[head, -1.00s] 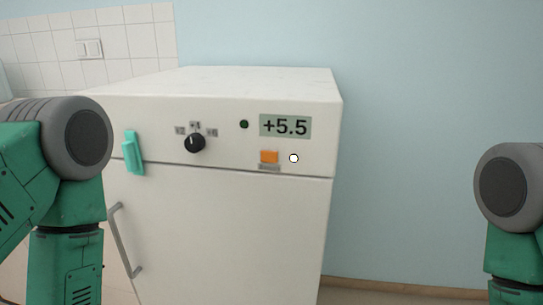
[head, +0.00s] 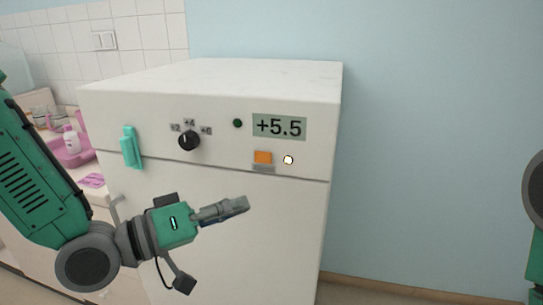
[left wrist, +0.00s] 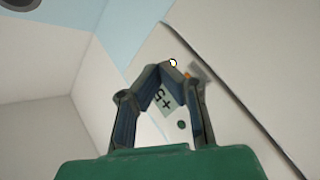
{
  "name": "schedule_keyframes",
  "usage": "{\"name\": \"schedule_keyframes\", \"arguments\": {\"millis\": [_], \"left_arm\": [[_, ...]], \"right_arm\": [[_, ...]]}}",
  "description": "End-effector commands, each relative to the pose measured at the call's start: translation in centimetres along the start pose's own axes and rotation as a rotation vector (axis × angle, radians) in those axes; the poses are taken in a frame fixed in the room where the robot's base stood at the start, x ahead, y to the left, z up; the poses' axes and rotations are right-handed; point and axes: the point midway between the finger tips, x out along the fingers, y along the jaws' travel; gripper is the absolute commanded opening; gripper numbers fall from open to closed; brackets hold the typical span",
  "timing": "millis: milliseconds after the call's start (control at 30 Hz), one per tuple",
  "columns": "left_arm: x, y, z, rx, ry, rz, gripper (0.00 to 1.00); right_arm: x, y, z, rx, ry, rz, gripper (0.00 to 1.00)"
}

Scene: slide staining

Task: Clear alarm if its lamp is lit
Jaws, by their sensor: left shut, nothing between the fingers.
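A white fridge-like cabinet (head: 215,230) carries a control panel on its upper front. A dark green round lamp (head: 237,123) looks unlit. The display (head: 279,127) reads +5.5. My left gripper (head: 241,204) is shut and empty, below and left of the orange button and apart from it. In the left wrist view its fingertips (left wrist: 163,70) meet, with the panel beyond, partly hiding the display. Only part of my right arm shows; its gripper is out of view.
A black dial (head: 189,141) and a teal latch-like piece (head: 130,147) sit left on the panel. A grey door handle (head: 117,210) is partly hidden by my left arm. A counter with a pink tray (head: 75,155) stands at left. The wall right of the cabinet is clear.

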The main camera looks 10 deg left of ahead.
Motion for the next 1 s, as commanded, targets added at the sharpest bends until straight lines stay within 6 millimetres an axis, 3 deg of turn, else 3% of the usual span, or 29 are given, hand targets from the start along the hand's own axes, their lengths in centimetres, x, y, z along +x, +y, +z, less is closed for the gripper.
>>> {"name": "schedule_keyframes", "arguments": {"millis": [100, 267, 667, 1000], "left_arm": [[-0.1, 1.6, -1.2, -0.004, 0.026, 0.055, 0.00], [-0.1, 2.1, -1.5, -0.005, 0.033, 0.074, 0.00], [0.3, 1.8, -1.8, -0.003, 0.033, 0.072, 0.00], [3.5, -0.3, -4.0, -0.001, 0.032, 0.071, 0.00]], "right_arm": [[-0.1, 0.0, 0.0, 0.000, 0.000, 0.000, 0.63], [-0.1, 0.0, 0.0, 0.000, 0.000, 0.000, 0.63], [-0.1, 0.0, 0.0, 0.000, 0.000, 0.000, 0.63], [0.2, 0.0, 0.0, 0.000, 0.000, 0.000, 0.63]]}}
